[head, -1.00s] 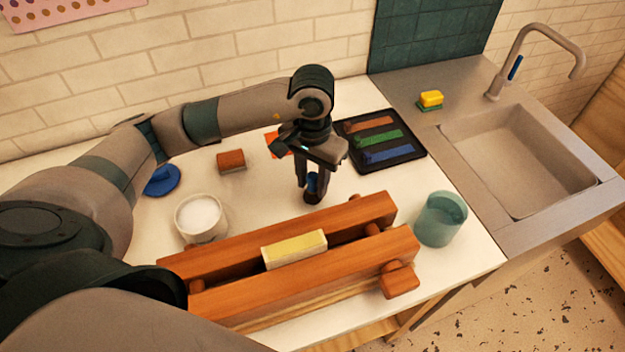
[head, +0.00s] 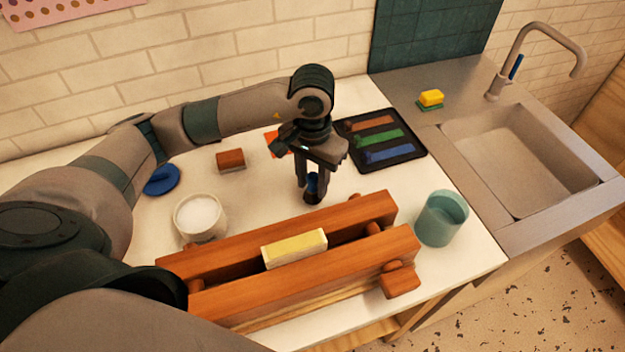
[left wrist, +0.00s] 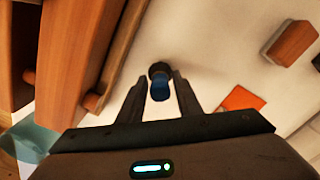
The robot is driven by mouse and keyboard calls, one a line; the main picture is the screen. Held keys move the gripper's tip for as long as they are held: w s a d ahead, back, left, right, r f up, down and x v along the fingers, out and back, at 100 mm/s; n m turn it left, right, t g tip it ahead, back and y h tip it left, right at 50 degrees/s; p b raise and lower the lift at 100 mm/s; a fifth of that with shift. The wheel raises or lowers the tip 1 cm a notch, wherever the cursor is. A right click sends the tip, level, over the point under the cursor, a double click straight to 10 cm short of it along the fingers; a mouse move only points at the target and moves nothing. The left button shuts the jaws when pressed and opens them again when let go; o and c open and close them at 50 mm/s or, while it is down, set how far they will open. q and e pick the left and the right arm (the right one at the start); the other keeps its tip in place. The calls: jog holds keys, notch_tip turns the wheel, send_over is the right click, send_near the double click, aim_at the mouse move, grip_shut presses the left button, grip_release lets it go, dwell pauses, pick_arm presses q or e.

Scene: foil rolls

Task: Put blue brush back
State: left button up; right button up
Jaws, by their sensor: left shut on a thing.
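The blue brush (head: 312,182) is upright between the fingers of my left gripper (head: 312,188). Its lower end is dark, and the fingers hide part of it. In the left wrist view the brush (left wrist: 159,87) shows between the fingertips of the left gripper (left wrist: 157,92), which is shut on it. It is over the white counter just behind the wooden vise; I cannot tell whether its lower end touches the counter. A dark tray (head: 412,141) with orange-brown, green and blue strips lies to the right of the gripper. My right gripper is out of view.
The wooden vise (head: 340,262) holds a pale yellow block (head: 294,248) in front. A white bowl (head: 200,217), a blue disc (head: 162,180) and a reddish-brown block (head: 231,160) are at left. A teal cup (head: 441,218) stands right of the vise. An orange patch (left wrist: 242,98) lies behind the gripper.

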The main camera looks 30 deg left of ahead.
pick_arm(q)
jog(key=shift+f+b, duration=0.5)
jog(key=shift+b, duration=0.25)
dwell(0.8)
jog(key=o, duration=1.6)
jog(key=shift+r, duration=0.1)
jog(key=shift+r+p, duration=1.4)
jog(key=shift+r, duration=3.05)
jog(key=shift+r, duration=0.1)
